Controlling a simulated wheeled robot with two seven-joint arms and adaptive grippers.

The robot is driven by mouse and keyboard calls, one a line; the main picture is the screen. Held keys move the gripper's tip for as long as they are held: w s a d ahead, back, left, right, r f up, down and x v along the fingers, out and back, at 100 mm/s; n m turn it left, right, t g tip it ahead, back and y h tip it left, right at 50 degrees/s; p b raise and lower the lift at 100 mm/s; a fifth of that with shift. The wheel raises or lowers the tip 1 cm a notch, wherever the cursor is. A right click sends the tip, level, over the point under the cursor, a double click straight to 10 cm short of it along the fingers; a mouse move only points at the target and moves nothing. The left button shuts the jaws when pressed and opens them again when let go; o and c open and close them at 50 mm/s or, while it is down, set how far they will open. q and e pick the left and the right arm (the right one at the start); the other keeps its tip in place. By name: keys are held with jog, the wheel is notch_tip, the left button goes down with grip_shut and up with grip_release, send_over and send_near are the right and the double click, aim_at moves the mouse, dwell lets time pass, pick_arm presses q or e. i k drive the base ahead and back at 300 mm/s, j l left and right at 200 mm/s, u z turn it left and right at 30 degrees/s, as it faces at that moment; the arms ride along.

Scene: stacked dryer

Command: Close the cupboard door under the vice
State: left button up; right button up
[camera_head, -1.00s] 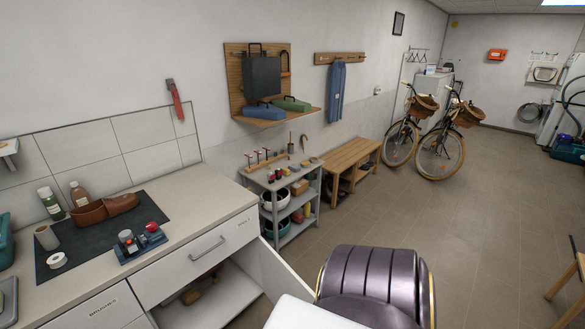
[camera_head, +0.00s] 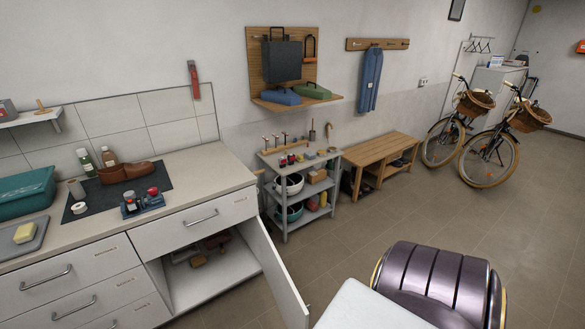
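The white cupboard door (camera_head: 273,268) stands wide open below the worktop. It is hinged at the right side of the opening and swung out toward me, with a small handle by its free edge. The open cupboard (camera_head: 215,282) shows a brown item and other small things inside. The blue-grey vice with red parts (camera_head: 146,203) stands on the worktop above, at the edge of the dark mat. Neither of my grippers is in view.
A closed drawer (camera_head: 192,224) sits above the opening, with more closed drawers (camera_head: 75,295) to its left. A grey shelf cart (camera_head: 286,225) and a wooden bench (camera_head: 380,156) stand right of the cupboard. The tiled floor (camera_head: 350,235) is clear between them and the door.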

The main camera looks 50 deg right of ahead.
aim_at(295, 313)
jog(key=k+l, duration=0.15)
jog(key=l, duration=0.15)
jog(key=k+l, duration=0.15)
jog(key=l, duration=0.2)
jog(key=k+l, duration=0.1)
jog(key=l, duration=1.3)
jog(key=i+l, duration=0.15)
jog(key=l, duration=0.2)
jog(key=i+l, duration=0.15)
jog(key=l, duration=0.15)
jog(key=i+l, duration=0.15)
jog(key=l, duration=0.2)
jog(key=k+z, duration=0.05)
